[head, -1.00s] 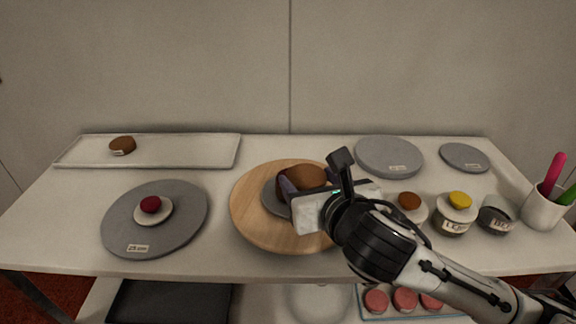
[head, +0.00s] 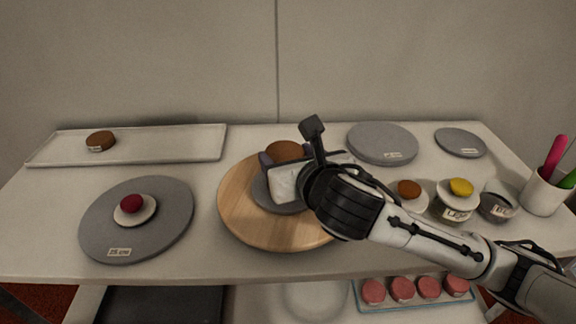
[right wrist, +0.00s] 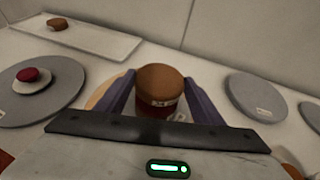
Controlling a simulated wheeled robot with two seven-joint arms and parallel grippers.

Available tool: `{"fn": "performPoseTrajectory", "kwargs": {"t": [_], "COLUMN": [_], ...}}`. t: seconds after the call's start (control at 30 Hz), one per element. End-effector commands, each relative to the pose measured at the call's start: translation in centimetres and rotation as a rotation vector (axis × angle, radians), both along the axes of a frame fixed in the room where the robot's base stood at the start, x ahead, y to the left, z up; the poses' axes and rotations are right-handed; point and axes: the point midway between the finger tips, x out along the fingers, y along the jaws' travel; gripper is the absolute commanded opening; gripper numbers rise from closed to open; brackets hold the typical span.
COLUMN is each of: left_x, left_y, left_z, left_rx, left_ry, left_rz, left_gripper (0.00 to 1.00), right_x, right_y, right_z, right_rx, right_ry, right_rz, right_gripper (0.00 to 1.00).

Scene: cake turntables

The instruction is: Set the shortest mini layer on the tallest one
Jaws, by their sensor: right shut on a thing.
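My right gripper (head: 285,160) is over the round wooden board (head: 236,212) and its grey disc (head: 263,190). It is shut on a brown mini layer (head: 283,149). In the right wrist view this brown layer (right wrist: 160,82) is between the two fingers, with a small label and dark red below it. Whether the red is a separate layer, and whether anything touches the disc, I cannot tell. Another brown layer (head: 101,141) lies on the long tray at the back left. A red one (head: 131,203) sits on a small white plate on the left grey turntable. My left gripper is not in view.
Grey discs (head: 382,143) (head: 460,142) lie at the back right.

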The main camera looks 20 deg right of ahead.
Motion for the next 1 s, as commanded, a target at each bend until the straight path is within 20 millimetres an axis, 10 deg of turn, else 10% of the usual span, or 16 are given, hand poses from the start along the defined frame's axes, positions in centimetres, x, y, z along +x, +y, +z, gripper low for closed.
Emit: {"fn": "performPoseTrajectory", "kwargs": {"t": [0.47,0.5,0.6,1.0], "left_x": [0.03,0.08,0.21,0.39], "left_y": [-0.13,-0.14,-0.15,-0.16], "left_z": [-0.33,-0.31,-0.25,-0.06], "left_rx": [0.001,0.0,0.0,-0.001], "left_ry": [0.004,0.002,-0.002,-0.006], "left_rz": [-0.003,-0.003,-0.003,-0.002], "left_gripper": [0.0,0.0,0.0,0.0], "right_x": [-0.02,-0.01,-0.01,-0.53], "right_y": [0.0,0.0,0.01,0.06], "right_z": [-2.13,-2.14,-2.13,-1.55], "right_rx": [-0.001,0.0,0.0,0.0], "right_ry": [0.0,0.0,0.0,-0.001], "right_rz": [0.0,0.0,0.0,0.002], "right_gripper": [0.4,0.66,0.8,0.8]}}
